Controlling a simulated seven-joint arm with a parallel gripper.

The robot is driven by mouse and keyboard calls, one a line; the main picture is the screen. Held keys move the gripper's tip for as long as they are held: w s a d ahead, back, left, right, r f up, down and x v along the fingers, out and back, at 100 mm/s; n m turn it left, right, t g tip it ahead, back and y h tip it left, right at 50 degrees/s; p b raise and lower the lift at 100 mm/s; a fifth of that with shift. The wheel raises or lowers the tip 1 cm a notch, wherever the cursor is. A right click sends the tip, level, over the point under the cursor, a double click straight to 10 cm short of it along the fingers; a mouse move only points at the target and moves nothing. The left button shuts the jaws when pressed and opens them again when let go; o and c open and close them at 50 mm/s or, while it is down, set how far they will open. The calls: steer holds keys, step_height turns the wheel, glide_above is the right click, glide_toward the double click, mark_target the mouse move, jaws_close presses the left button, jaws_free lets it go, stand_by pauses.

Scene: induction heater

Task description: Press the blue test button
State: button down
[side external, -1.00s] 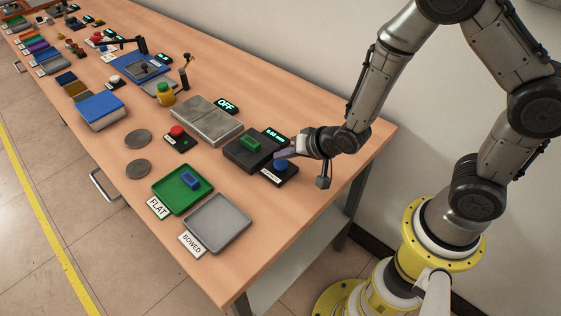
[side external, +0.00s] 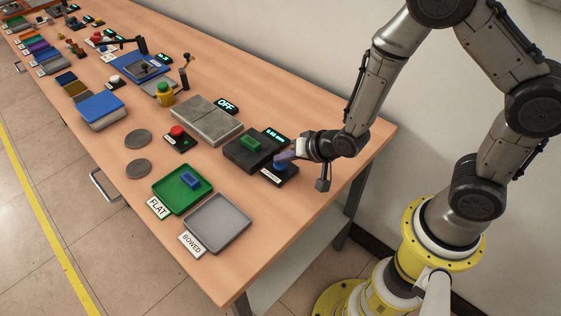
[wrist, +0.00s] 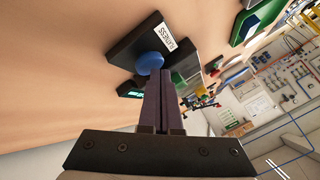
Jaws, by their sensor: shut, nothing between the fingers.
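The blue test button (side external: 281,164) is a round blue cap on a black base with a white label, near the right edge of the bench. In the wrist view the blue button (wrist: 150,62) lies just beyond my fingertips. My gripper (side external: 280,156) is shut with nothing between its fingers. Its dark fingers (wrist: 154,74) reach over the button from the right and partly cover it. The tips look very close to the button's top. I cannot tell whether they touch it.
A dark gauge block (side external: 245,156) with a green piece (side external: 251,142) and a lit display (side external: 275,138) stands just left of the button. A grey tray (side external: 218,224) and a green tray (side external: 171,198) lie nearer the front. A red button (side external: 178,132) stands further left.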

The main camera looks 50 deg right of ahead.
mark_target(284, 165)
steer(key=shift+f, duration=0.3)
stand_by(0.4)
steer(key=shift+r, duration=0.95)
steer(key=shift+r, duration=2.5)
steer(key=shift+d, duration=0.1)
